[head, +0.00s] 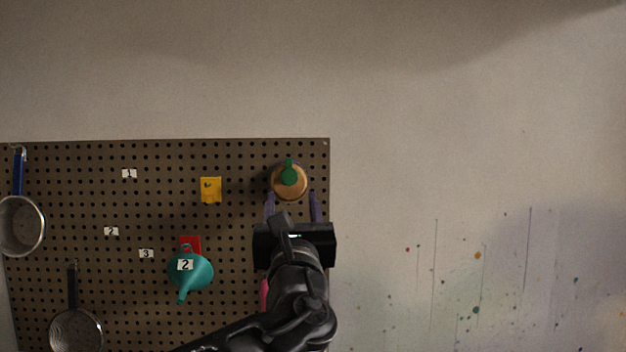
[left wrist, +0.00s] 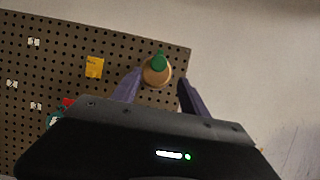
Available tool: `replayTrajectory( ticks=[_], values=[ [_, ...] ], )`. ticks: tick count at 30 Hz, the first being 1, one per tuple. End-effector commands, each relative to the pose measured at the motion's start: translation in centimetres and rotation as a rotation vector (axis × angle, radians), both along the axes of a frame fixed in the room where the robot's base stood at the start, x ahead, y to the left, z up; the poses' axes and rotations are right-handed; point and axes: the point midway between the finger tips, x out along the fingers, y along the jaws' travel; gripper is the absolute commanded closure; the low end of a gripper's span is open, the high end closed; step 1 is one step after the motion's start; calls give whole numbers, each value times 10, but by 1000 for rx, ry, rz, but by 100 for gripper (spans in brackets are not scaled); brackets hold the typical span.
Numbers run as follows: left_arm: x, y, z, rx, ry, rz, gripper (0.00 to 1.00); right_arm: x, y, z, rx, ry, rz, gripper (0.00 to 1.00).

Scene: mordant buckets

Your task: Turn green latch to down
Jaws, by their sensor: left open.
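The green latch (head: 289,174) sits on a round tan base (head: 290,187) near the upper right corner of the pegboard. Its narrow end points up in the head view. The latch also shows in the left wrist view (left wrist: 159,62), on its tan base (left wrist: 156,76). My left gripper (head: 292,198) is open, its two purple fingers pointing up just below the base. In the left wrist view the fingers (left wrist: 158,84) are spread to either side of the base's lower part, with nothing held. Whether they touch it I cannot tell. My right gripper is not in view.
The pegboard (head: 100,190) holds a yellow piece (head: 210,189), a teal funnel (head: 195,273) on a red holder (head: 190,244), a blue-handled pan (head: 20,225), a strainer (head: 76,330) and small numbered tags. A pink thing is mostly hidden behind my arm.

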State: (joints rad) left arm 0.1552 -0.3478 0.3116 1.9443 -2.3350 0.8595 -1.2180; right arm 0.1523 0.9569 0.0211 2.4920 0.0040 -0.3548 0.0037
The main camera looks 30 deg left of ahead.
Motion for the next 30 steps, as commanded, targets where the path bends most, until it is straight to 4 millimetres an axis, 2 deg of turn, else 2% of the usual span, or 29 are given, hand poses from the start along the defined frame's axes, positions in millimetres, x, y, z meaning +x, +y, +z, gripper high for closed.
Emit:
replayTrajectory(
  ticks=[14,30],
  values=[
    [4,3,3,-1,0,0,48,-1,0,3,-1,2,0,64],
    [55,42,30,-1,1,0,48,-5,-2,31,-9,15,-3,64]
  ],
)
